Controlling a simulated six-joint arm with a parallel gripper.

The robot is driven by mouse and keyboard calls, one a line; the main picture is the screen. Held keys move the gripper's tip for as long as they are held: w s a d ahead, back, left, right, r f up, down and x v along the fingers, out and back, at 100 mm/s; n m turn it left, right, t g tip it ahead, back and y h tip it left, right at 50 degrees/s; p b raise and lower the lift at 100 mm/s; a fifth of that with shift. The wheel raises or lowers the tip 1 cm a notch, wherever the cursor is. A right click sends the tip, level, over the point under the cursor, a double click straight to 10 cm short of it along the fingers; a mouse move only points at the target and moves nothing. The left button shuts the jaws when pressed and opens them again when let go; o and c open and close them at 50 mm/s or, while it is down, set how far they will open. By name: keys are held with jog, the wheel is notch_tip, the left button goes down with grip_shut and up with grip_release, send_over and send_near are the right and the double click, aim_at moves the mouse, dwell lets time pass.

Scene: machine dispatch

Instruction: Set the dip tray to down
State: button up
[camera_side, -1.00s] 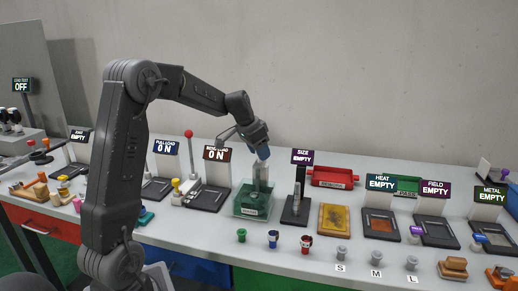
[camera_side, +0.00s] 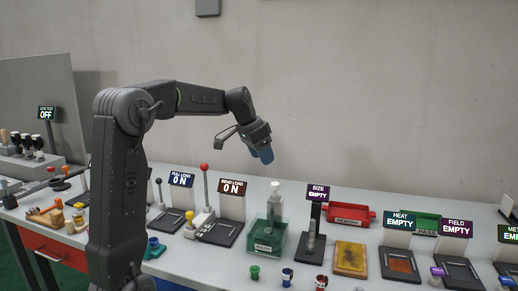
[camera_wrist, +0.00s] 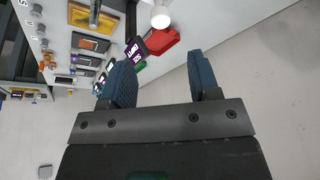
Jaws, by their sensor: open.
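Whether the tray is up or down is hard to tell.
A lever with a red ball (camera_side: 205,168) and the bend load sign (camera_side: 232,184) stand left of the tray. The size stand (camera_side: 313,235) is to its right, with a red bin (camera_side: 350,214) behind. Several small cups line the front. The air around my gripper is free.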

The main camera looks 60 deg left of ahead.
jog(key=shift+v, duration=1.15)
jog(key=s+d+f, duration=0.1)
jog(key=s+d, duration=0.2)
jog(key=d, duration=0.6)
jog(key=s+d, duration=0.4)
jog(key=d, duration=0.5)
jog(key=s+d+f+t, duration=0.1)
jog(key=s+d+f, duration=0.6)
jog(key=s+d, duration=0.2)
jog(key=shift+s+f, duration=0.25)
jog(key=shift+s, duration=0.9)
